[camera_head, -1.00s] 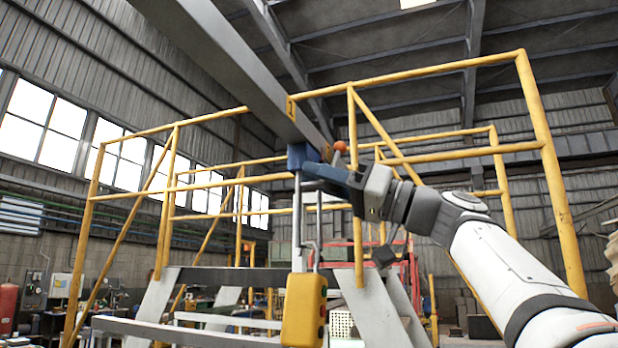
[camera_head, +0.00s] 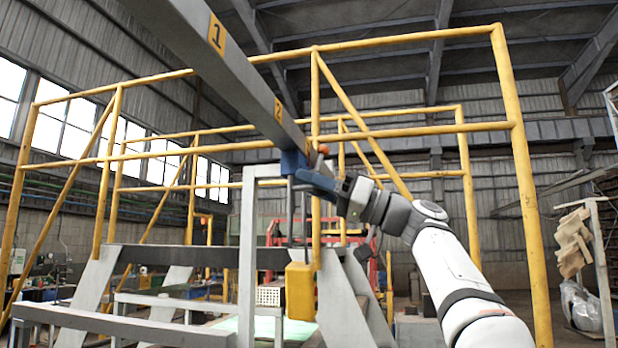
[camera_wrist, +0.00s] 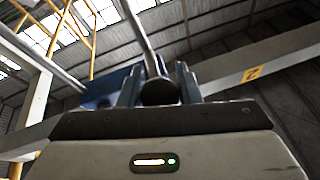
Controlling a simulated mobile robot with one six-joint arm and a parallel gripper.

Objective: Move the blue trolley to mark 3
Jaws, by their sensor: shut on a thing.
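The blue trolley (camera_head: 293,163) hangs on the grey overhead beam (camera_head: 245,75), past mark 2 (camera_head: 278,110); mark 1 (camera_head: 216,33) is closer to me. Mark 3 cannot be made out clearly near the trolley. My gripper (camera_head: 322,183) is beside the trolley on its right, shut on its handle. An orange knob (camera_head: 322,149) shows just above. In the wrist view the fingers (camera_wrist: 158,86) close around a dark round handle end with a grey rod rising from it. Part of the blue trolley (camera_wrist: 100,88) shows at left, and mark 2 (camera_wrist: 252,74) at right.
A yellow pendant box (camera_head: 300,290) hangs below the trolley. Yellow railings (camera_head: 517,150) on a grey stepped platform stand around the beam. A pale post (camera_head: 247,250) stands left of the pendant. A rack (camera_head: 600,250) stands at far right.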

